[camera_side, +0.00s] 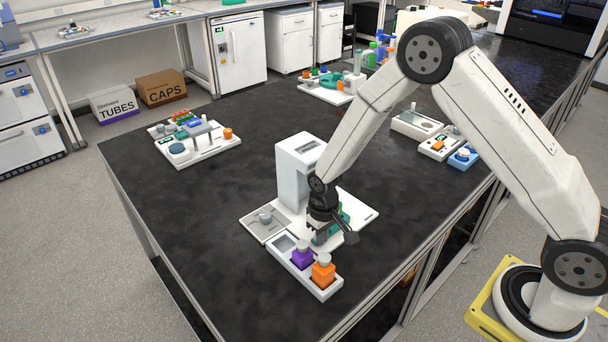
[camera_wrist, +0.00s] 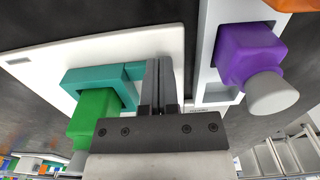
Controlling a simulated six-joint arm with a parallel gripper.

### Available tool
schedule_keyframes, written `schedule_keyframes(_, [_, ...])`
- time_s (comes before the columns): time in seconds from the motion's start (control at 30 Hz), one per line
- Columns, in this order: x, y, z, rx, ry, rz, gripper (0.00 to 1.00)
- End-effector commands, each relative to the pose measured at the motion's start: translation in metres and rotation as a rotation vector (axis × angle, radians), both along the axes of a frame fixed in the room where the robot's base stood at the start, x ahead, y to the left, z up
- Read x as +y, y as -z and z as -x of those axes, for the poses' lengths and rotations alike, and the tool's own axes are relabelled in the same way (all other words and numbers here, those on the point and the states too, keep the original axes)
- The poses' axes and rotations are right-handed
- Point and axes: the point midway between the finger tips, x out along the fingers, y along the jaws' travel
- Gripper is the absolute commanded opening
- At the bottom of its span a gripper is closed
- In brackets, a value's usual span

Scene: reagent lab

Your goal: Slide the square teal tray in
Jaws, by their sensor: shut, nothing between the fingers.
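The square teal tray (camera_wrist: 75,77) lies on a white base plate (camera_wrist: 50,47) in the wrist view, with a green-bodied bottle (camera_wrist: 95,118) in it. A teal arm of the tray reaches right to my gripper (camera_wrist: 160,68). My gripper is shut and empty, its fingers right beside the end of that arm; I cannot tell whether they touch. In the side view my gripper (camera_side: 323,232) is low over the plate at the front of a white upright device (camera_side: 296,168), and hides much of the tray.
A white rack (camera_side: 288,268) stands just in front of the plate, close to my gripper. It holds a purple bottle (camera_side: 302,257) and an orange bottle (camera_side: 323,271). A grey knob (camera_side: 265,217) is on the plate's left part.

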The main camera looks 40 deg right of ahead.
Motion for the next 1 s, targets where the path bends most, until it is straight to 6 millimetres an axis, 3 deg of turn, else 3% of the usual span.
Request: schedule_keyframes(1.0, [0.000,0.000,-0.028,-0.001,0.000,0.000,0.00])
